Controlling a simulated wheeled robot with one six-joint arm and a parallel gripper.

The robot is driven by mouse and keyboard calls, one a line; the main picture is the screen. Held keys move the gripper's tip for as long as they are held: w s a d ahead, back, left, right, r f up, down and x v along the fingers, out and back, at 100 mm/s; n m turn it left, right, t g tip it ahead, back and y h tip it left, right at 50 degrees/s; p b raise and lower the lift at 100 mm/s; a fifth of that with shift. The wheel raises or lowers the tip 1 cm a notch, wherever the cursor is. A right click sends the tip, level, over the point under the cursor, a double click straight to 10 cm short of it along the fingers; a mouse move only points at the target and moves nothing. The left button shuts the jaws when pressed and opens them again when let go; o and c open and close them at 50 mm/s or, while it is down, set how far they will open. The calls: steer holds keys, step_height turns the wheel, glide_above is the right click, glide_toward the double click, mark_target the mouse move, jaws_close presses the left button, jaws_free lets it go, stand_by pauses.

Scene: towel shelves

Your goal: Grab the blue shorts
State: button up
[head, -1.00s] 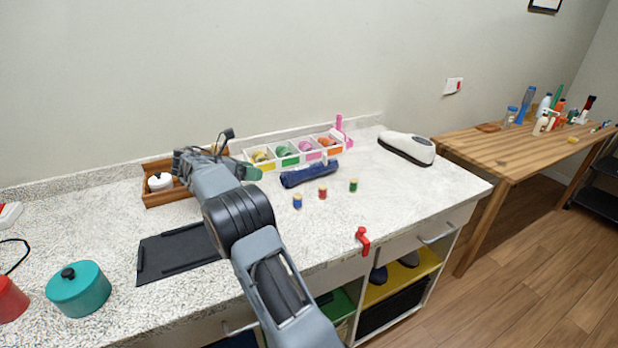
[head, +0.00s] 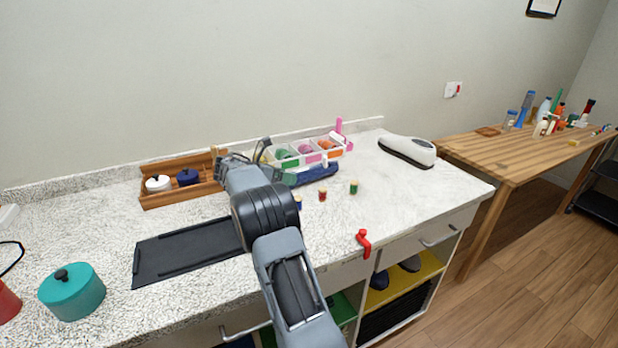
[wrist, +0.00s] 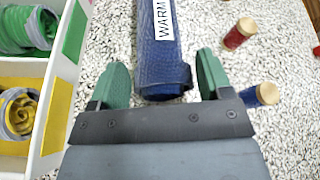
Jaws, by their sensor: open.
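The blue shorts appear as a rolled dark-blue cloth bundle (head: 318,175) on the white speckled counter, in front of the divided tray. In the wrist view the blue roll (wrist: 160,65) carries a white label reading "WARM". My gripper (wrist: 162,82) is open, with one green fingertip on each side of the roll's near end. I cannot tell whether the fingers touch it. In the head view my arm hides the near end of the roll, and a green fingertip of my gripper (head: 290,179) shows beside it.
A divided white tray (wrist: 62,70) with coloured rolls stands close on the left. Red (wrist: 240,34) and blue (wrist: 259,95) thread spools stand close on the right; a green spool (head: 354,187) is farther right. A wooden box (head: 160,202) and black mat (head: 185,255) lie left.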

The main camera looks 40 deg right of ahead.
steer(key=shift+x, duration=1.1)
steer(key=shift+c, duration=0.3)
steer(key=c, duration=0.8)
steer(key=shift+o, duration=0.2)
steer(key=shift+r, duration=0.15)
